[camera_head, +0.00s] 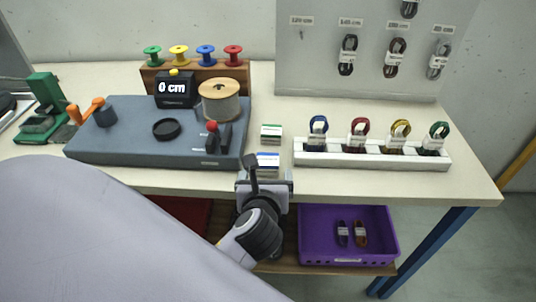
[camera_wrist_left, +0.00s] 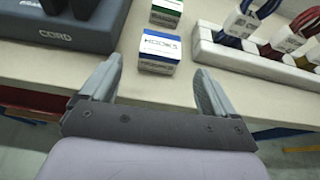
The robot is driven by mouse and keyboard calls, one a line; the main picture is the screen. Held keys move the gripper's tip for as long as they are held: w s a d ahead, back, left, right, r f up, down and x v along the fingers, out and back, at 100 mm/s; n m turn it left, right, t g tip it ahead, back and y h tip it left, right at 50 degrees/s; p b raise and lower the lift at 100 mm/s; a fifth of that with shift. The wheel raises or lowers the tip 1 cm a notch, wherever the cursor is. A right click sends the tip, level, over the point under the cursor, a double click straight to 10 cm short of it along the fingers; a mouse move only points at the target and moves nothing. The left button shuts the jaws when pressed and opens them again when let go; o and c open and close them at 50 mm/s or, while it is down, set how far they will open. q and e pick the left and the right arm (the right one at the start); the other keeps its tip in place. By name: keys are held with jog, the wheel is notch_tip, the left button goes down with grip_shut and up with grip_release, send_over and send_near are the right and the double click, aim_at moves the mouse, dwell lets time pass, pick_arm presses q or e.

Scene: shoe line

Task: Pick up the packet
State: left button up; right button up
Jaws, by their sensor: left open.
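Two small packets lie on the table near its front edge. The white and blue packet (camera_head: 268,160) is closer to the edge, and in the left wrist view it (camera_wrist_left: 160,50) reads something like "HOOKS". The white and green packet (camera_head: 271,132) sits just behind it; it also shows at the top of the left wrist view (camera_wrist_left: 166,12). My left gripper (camera_head: 265,184) is open and empty at the table's front edge. In the left wrist view its fingers (camera_wrist_left: 158,82) point toward the blue packet, one on each side of its line, with the packet slightly ahead. My right gripper is not in view.
A grey-blue cord station (camera_head: 130,145) stands left of the packets. A white slotted holder (camera_head: 372,158) with several lace bundles stands to the right. A purple crate (camera_head: 348,254) is on the shelf below. The table right of the blue packet is narrow but clear.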

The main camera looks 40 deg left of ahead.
aim_at(267, 165)
pick_arm(q)
jog(key=shift+w+a+f, duration=0.1)
jog(key=shift+w+a, duration=0.6)
jog(key=shift+w, duration=0.35)
jog(key=shift+b+x, duration=0.3)
jog(key=shift+x, duration=2.35)
jog(key=shift+f, duration=0.1)
jog(key=c, duration=1.1)
